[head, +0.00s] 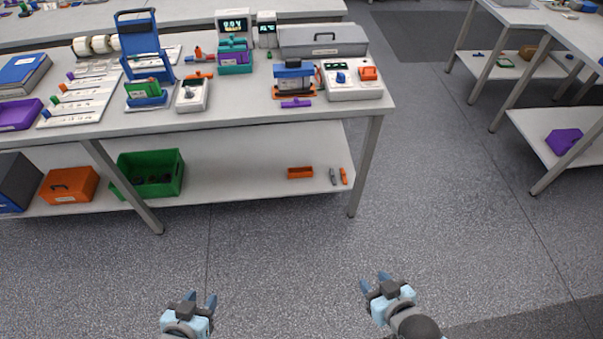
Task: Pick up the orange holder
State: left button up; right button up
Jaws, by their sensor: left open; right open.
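Several orange things are in the head view, and I cannot tell for certain which is the holder. A small open orange tray (300,173) sits on the lower shelf, right of its middle. On the tabletop, an orange piece (198,75) lies behind the white device, and an orange base (312,94) sits under a blue and grey device. My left gripper (200,298) is open and empty over the floor in front of the bench. My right gripper (375,281) is open and empty over the floor to the right. Both are well apart from the bench.
The bench (240,114) has a lower shelf (235,165) holding a green bin (150,174) and an orange case (70,185). Bench legs (365,165) stand at its front. The floor (280,250) before it is clear. Another table (575,30) stands right.

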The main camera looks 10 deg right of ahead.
aim_at(303, 171)
jog(key=i+j, duration=0.25)
jog(key=i, duration=0.2)
jog(key=i+j+u, duration=0.1)
jog(key=i+j, duration=0.15)
jog(key=i, duration=0.15)
jog(key=i+j, duration=0.2)
jog(key=i, duration=0.25)
jog(key=i+j+u, duration=0.1)
jog(key=i, duration=0.3)
jog(key=j, duration=0.1)
